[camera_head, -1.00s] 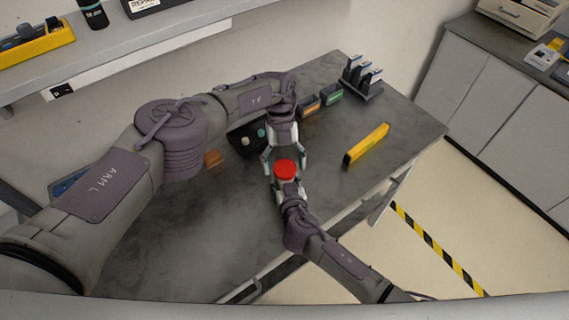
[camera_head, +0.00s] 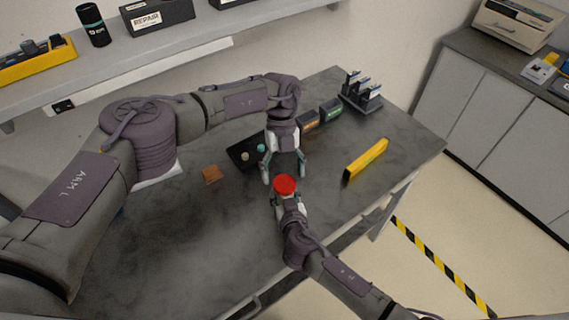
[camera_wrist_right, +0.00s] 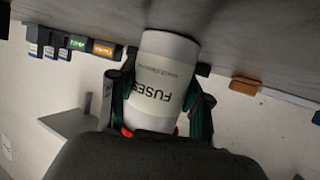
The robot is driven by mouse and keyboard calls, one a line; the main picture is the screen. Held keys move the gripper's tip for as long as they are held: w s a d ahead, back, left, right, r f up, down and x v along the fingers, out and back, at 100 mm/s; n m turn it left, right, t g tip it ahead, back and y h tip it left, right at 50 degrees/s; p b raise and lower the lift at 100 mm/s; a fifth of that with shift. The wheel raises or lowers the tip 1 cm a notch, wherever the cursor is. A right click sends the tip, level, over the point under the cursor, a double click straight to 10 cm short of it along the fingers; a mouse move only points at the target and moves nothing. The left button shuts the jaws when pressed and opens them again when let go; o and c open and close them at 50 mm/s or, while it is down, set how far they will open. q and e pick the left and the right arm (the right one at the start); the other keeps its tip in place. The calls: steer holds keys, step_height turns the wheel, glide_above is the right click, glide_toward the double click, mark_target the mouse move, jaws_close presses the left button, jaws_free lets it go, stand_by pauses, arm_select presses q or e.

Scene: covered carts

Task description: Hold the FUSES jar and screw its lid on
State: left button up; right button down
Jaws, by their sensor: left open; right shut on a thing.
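The FUSES jar (camera_wrist_right: 157,85) is a white cylinder with a printed label, seen large in the right wrist view. My right gripper (camera_wrist_right: 165,108) is shut on it, one finger on each side. In the head view the right gripper (camera_head: 287,205) is under the round red lid (camera_head: 285,184), which sits over the held jar and hides most of it. I cannot tell how tightly the lid sits. My left gripper (camera_head: 284,177) is open and empty, its fingertips just beyond the lid, apart from it.
A yellow bar (camera_head: 367,159) lies on the dark table to the right. Behind stand an orange-labelled bin (camera_head: 308,121), a green-labelled bin (camera_head: 331,111) and a rack (camera_head: 362,97). A black holder (camera_head: 240,153) and a brown block (camera_head: 211,174) are left. The front left tabletop is clear.

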mark_target(285, 183)
arm_select(q)
steer(key=n, duration=0.1)
steer(key=n+t, duration=0.1)
steer(key=shift+s+a+r+n+y, duration=0.1)
steer(key=shift+s+r+n+y, duration=0.15)
steer(key=shift+s+n+y, duration=0.05)
steer(key=shift+r+n+t, duration=0.3)
steer(key=shift+n+t, duration=0.1)
steer(key=shift+n, duration=0.3)
steer(key=shift+w+r+n+t, duration=0.2)
steer(key=shift+r+n+t, duration=0.5)
steer(key=shift+n, duration=0.4)
steer(key=shift+w+d+r+n+t, duration=0.15)
steer(key=shift+r+n+t, duration=0.2)
steer(key=shift+n, duration=0.2)
steer(key=shift+w+d+r+n+t, duration=0.1)
steer(key=shift+r+n+t, duration=0.15)
steer(key=shift+r+n, duration=0.25)
steer(key=shift+f, duration=0.15)
steer(key=shift+f, duration=3.95)
steer(key=shift+c, duration=0.3)
